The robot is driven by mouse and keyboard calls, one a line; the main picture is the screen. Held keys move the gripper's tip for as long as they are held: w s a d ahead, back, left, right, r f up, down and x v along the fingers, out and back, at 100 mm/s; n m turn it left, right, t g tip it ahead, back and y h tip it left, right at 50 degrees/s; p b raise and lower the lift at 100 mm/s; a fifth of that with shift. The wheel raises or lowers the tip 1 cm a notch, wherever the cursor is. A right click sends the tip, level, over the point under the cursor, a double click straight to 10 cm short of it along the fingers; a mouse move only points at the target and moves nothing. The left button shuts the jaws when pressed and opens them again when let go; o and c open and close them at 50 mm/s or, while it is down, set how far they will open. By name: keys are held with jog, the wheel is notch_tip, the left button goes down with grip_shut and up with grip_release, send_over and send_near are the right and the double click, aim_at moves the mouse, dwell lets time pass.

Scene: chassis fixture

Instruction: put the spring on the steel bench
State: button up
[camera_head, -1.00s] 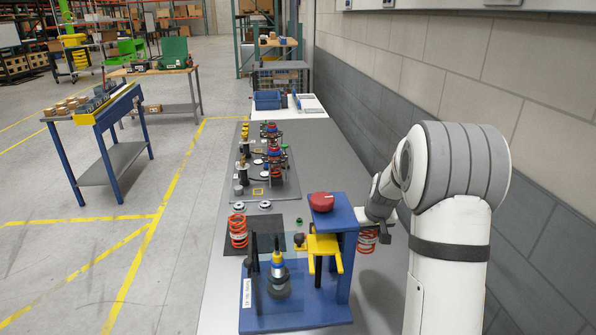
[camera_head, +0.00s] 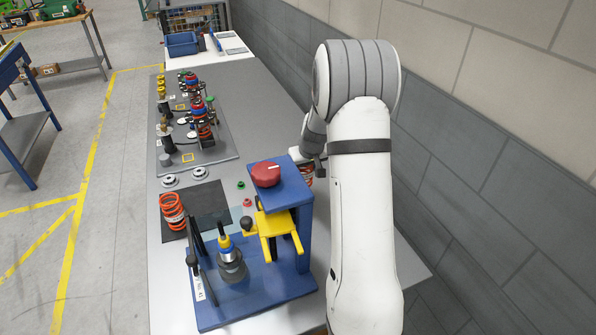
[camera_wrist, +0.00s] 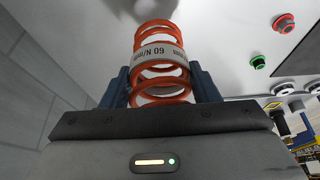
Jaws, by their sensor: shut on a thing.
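An orange spring (camera_wrist: 160,88) with a pale band lettered "60 N/mm" stands between the jaws of my gripper (camera_wrist: 160,90) in the wrist view. The jaws are shut on it. In the head view only a bit of this spring (camera_head: 307,174) shows behind the blue fixture, and the fixture and my arm hide the jaws. The grey bench (camera_head: 240,95) runs away along the wall under the fixture. A second orange spring (camera_head: 173,211) stands on a dark mat at the left. I cannot tell whether the held spring touches the bench.
The blue fixture (camera_head: 255,292) with a red knob (camera_head: 266,174) and yellow fork (camera_head: 279,232) stands left of my arm. Shock absorber assemblies (camera_head: 201,122) stand on a grey plate farther back. A blue bin (camera_head: 184,43) sits on the white table behind. The bench's right strip looks clear.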

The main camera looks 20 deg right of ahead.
aim_at(304, 175)
jog(key=shift+a+f, duration=0.1)
jog(key=shift+f, duration=1.7)
jog(key=shift+s, duration=0.1)
jog(key=shift+f, duration=0.2)
jog(key=o, duration=1.3)
jog(key=shift+r, duration=0.1)
jog(key=shift+r, duration=0.4)
jog(key=b+v, duration=0.1)
jog(key=v, duration=1)
jog(key=shift+s+r, duration=0.15)
jog(key=shift+s, duration=0.1)
